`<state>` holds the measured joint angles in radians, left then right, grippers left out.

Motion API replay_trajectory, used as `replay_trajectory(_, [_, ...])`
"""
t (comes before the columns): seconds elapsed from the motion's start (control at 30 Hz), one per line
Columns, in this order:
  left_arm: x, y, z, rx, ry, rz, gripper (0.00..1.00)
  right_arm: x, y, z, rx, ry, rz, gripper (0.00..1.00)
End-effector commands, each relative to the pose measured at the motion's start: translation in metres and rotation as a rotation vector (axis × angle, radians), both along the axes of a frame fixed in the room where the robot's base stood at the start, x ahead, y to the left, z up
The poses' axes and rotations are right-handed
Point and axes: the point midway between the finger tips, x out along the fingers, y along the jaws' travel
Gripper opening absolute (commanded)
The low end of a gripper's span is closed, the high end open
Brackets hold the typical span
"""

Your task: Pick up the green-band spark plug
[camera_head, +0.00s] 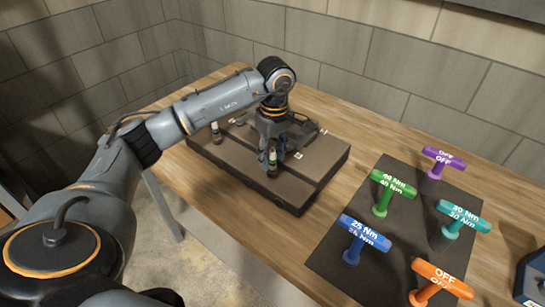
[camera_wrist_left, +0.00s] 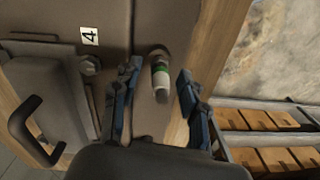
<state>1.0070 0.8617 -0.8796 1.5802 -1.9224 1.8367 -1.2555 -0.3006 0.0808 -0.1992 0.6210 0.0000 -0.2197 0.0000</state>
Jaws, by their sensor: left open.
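The green-band spark plug (camera_wrist_left: 161,74), white-bodied with a green ring, shows in the left wrist view between my left gripper's blue-grey fingers (camera_wrist_left: 160,70). A gap shows on each side of it, wider towards the left finger. In the head view the plug (camera_head: 272,158) stands at the near side of the brown engine block (camera_head: 318,170). My left gripper (camera_head: 271,150) is open and reaches down around it, hiding part of the block behind. My right gripper is not in view.
Another plug (camera_head: 216,130) stands further left on the block. A dark mat (camera_head: 330,250) to the right holds several T-handles, including a green one (camera_head: 392,185) and a blue one (camera_head: 364,232). Wooden bench (camera_head: 360,135) shows bare between block and mat. A block wall stands behind.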

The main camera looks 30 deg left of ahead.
Motion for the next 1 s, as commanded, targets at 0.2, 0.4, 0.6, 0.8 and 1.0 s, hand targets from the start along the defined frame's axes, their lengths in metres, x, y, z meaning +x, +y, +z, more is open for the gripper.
replay_trajectory(0.2, [0.000,0.000,-0.001,0.000,0.000,0.000,0.41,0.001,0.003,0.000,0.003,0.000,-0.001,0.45])
replay_trajectory(0.4, [0.000,0.000,-0.001,0.000,0.000,0.000,0.01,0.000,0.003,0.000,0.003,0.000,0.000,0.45])
replay_trajectory(0.6, [0.000,0.000,-0.001,0.000,0.000,0.000,0.00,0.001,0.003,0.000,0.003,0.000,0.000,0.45])
replay_trajectory(0.8, [0.000,0.000,0.000,0.000,-0.001,0.000,0.00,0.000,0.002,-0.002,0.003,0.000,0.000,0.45])
replay_trajectory(1.0, [0.001,0.000,0.014,0.000,-0.006,-0.001,0.00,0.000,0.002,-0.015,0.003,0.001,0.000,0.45])
